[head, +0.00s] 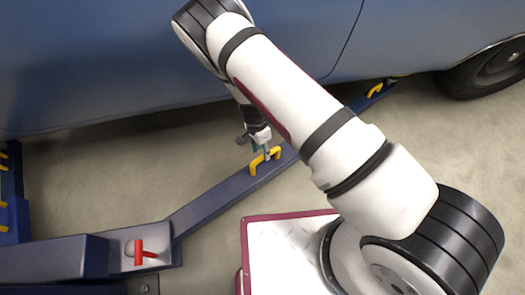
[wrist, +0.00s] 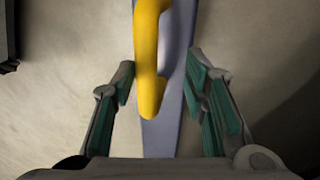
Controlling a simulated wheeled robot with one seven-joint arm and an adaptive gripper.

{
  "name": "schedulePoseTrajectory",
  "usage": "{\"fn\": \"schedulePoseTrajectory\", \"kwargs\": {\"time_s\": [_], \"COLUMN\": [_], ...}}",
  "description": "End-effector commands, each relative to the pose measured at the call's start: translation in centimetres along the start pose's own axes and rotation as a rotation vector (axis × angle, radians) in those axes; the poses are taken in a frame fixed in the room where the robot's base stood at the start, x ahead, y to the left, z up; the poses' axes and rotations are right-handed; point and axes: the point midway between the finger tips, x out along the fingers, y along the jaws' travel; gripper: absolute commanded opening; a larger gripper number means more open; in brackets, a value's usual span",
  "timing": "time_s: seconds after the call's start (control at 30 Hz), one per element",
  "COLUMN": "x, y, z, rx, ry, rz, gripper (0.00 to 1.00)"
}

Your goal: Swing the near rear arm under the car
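A blue lift arm (head: 215,203) runs from a pivot block at the lower left up to the right, toward the blue car (head: 120,60). A yellow handle (head: 275,153) stands on the arm's top; it also shows in the wrist view (wrist: 149,60). My gripper (head: 260,143) is at this handle, reaching down from above. In the wrist view my gripper (wrist: 162,75) is open, its green-padded fingers apart on either side of the handle and arm. The handle sits left of centre between them, and I see no finger clearly touching it. My arm hides part of the lift arm.
A red handle (head: 143,252) stands on the pivot block. A second yellow handle (head: 375,90) is farther right, near the car's wheel (head: 497,68). A blue post with yellow parts (head: 5,205) is at the left edge. Floor (head: 95,185) is clear between arm and car.

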Motion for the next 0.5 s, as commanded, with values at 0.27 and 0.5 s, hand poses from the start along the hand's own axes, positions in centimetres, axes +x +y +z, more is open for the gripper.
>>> {"fn": "schedulePoseTrajectory", "kwargs": {"time_s": [0.27,0.5], "x": [0.10,-0.41], "y": [0.19,0.23], "z": [0.02,0.05], "rx": [0.001,0.001], "ry": [-0.001,-0.002], "rz": [0.004,0.005], "gripper": [0.38,0.38]}}
